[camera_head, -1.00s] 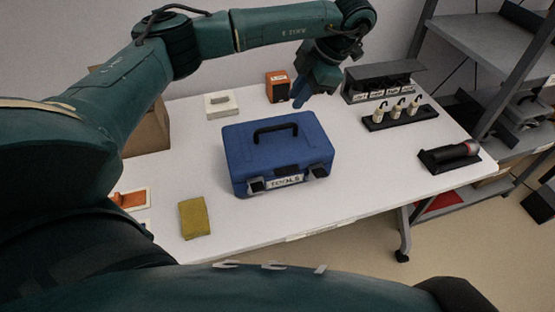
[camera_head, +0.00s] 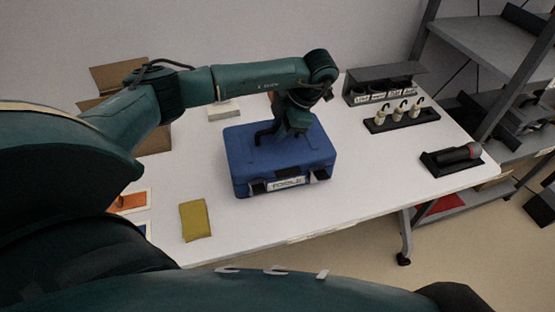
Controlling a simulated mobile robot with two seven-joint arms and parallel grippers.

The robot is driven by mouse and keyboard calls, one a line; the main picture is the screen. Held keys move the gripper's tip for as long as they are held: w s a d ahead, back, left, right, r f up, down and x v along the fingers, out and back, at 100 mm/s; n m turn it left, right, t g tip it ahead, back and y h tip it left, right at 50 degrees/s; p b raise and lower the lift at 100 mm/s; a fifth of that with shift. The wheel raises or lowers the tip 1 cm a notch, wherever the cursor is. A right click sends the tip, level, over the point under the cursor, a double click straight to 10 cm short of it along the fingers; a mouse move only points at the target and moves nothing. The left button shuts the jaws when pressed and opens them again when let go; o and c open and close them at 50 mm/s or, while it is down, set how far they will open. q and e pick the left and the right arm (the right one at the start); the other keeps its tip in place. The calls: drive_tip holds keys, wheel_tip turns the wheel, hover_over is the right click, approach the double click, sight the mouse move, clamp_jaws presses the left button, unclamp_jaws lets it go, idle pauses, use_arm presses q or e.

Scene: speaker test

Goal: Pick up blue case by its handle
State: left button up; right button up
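The blue case (camera_head: 245,165) lies flat on the white table, with its latches and a white label on the front side. Its dark handle (camera_head: 262,134) is on top; only the left part shows, and the rest is hidden behind my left gripper. My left gripper (camera_head: 290,132) points down over the top of the case, right at the handle. Its fingertips are hidden or too dark to tell whether they are open or shut, or whether they touch the handle. My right gripper is not in view.
A yellow cloth-like block (camera_head: 195,219) lies at the front left of the white table (camera_head: 290,215). A white block (camera_head: 222,110) sits behind the case. A dark rack with bottles (camera_head: 400,117) and a microphone (camera_head: 455,156) stand at the right. Cardboard boxes (camera_head: 150,140) are at the left.

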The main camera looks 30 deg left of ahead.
use_arm(q)
clamp_jaws()
idle(1.3)
drive_tip(key=shift+w+r, duration=0.1)
drive_tip(key=shift+r, duration=0.05)
